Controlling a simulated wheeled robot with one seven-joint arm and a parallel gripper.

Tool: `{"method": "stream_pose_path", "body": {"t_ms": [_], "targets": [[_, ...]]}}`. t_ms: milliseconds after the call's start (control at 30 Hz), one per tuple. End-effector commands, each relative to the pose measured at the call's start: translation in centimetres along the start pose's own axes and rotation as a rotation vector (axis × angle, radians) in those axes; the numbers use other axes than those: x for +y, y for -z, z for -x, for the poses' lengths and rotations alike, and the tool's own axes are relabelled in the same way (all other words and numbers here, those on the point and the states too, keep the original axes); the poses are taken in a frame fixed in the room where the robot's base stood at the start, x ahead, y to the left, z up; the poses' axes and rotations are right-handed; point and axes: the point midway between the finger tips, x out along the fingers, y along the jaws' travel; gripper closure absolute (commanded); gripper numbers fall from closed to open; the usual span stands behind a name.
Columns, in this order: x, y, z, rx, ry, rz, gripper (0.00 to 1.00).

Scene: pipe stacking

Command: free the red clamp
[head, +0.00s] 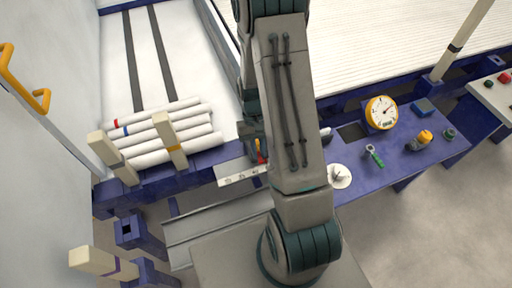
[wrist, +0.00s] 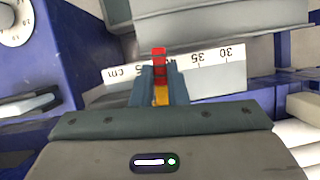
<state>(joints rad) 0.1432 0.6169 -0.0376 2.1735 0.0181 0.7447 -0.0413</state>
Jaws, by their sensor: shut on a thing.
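The red clamp (wrist: 159,62) has a red upper part and an orange part between my fingers in the wrist view. It overlaps the white ruler strip (wrist: 214,77), marked in cm; I cannot tell whether it still grips the strip. My gripper (wrist: 160,82) is shut on the clamp, one dark finger on each side. In the head view the clamp (head: 260,156) is a small red and orange patch beside my arm, partly hidden, at the ruler strip (head: 236,178). My gripper (head: 250,138) is mostly behind the arm there.
White pipes (head: 165,132) lie stacked between wooden posts (head: 170,142) on the left. The blue bench (head: 350,185) on the right holds a yellow dial gauge (head: 381,112), a green-handled tool (head: 375,156) and an orange-topped tool (head: 420,141).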

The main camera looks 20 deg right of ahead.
Motion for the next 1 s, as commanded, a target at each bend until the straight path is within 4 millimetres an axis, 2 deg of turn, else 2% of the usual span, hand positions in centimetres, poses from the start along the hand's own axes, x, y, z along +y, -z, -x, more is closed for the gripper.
{"method": "stream_pose_path", "body": {"t_ms": [300,833,867,900,1000], "targets": [[0.51,-0.05,0.05,-0.002,-0.042,0.101,1.0],[0.59,0.01,0.04,-0.001,-0.051,0.122,1.0],[0.6,0.01,0.05,-0.001,-0.051,0.122,0.78],[0.59,0.01,0.05,0.0,-0.051,0.122,0.67],[0.58,0.02,0.04,0.0,-0.05,0.121,0.65]]}}
